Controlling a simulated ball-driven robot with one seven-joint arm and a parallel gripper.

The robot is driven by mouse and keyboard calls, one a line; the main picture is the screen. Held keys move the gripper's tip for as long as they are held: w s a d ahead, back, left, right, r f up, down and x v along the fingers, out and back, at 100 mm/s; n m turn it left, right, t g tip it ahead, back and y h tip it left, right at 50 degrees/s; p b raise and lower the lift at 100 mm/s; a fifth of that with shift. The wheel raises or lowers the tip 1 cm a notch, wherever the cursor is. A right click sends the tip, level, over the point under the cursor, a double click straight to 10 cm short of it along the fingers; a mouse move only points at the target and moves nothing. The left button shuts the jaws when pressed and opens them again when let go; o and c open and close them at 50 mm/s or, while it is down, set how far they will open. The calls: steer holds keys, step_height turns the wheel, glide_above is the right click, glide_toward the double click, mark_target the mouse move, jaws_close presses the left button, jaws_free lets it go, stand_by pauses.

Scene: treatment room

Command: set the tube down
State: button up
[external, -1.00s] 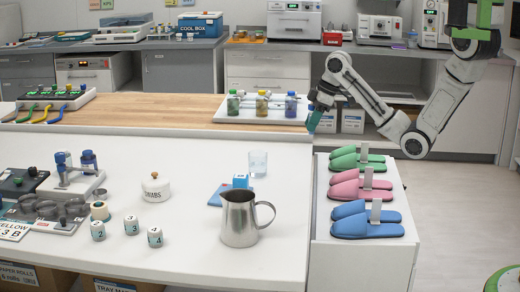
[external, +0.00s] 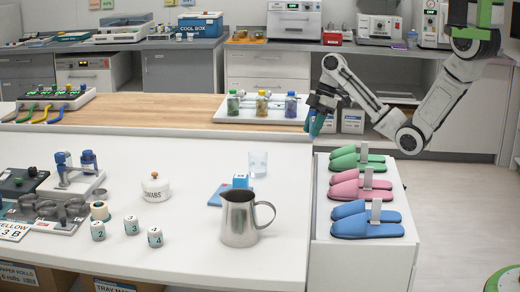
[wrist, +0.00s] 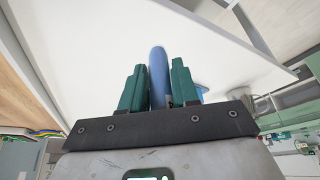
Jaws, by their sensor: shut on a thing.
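My gripper (external: 314,128) hangs over the right edge of the white counter (external: 200,255), fingers tilted down. In the wrist view its green fingers (wrist: 158,86) are shut on a long blue tube (wrist: 158,70), which extends past the fingertips. Beyond it lies a white surface, and I cannot tell the gap between tube and surface. In the external view the tube is too small to tell apart from the fingers.
A steel jug (external: 238,220), a drinking glass (external: 258,163) and a swabs jar (external: 155,188) stand on the counter. A tray with bottles (external: 262,104) is behind. Slippers (external: 366,222) lie on a lower unit to the right. The counter middle is mostly clear.

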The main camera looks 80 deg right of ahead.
steer(key=w+f, duration=0.2)
steer(key=w+d+f, duration=0.1)
steer(key=w, duration=0.1)
steer(key=w+d+f, duration=0.1)
steer(key=w+f, duration=0.1)
steer(key=shift+f, duration=0.35)
steer(key=shift+w+d+f, duration=0.15)
steer(key=shift+w+f, duration=0.1)
steer(key=shift+f, duration=0.2)
steer(key=shift+w+f+p, duration=0.1)
steer(key=shift+f+p, duration=0.2)
steer(key=shift+f, duration=1.35)
steer(key=shift+f, duration=0.2)
steer(key=o, duration=1)
steer(key=shift+o, duration=0.2)
steer(key=shift+r, duration=0.1)
steer(key=v, duration=1.2)
